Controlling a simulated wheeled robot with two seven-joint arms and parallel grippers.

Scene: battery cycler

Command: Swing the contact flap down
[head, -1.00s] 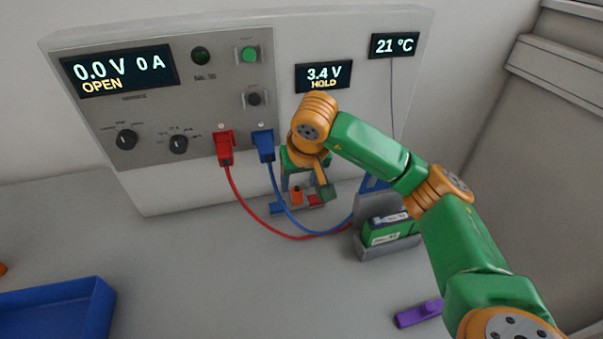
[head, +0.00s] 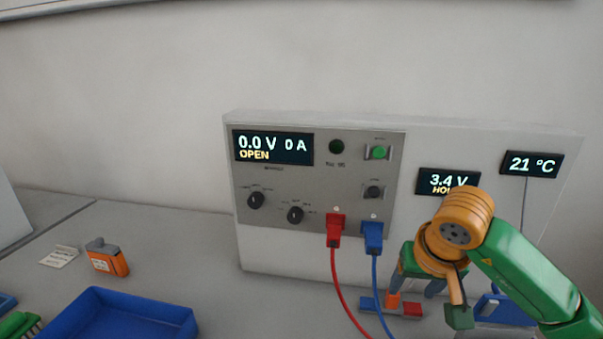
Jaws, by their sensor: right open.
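My right gripper (head: 411,288) is open, low in front of the cycler's front panel. Its jaws are around or just above a small low piece (head: 412,310) with red and blue ends and an orange part; I cannot tell whether they touch it. To the right of the gripper, a blue upright piece on a grey part (head: 508,314) shows at the lower right, partly behind my arm. It may be the contact flap, standing up, but I cannot tell for sure. The frame's bottom edge cuts off what lies below it. My left gripper is not in view.
The cycler (head: 320,185) reads 0.0 V, 0 A, OPEN. A red plug (head: 335,228) and a blue plug (head: 373,236) sit in it, with cables hanging down. A blue tray (head: 125,300) and an orange item (head: 107,259) are on the left. The bench before the panel's left part is clear.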

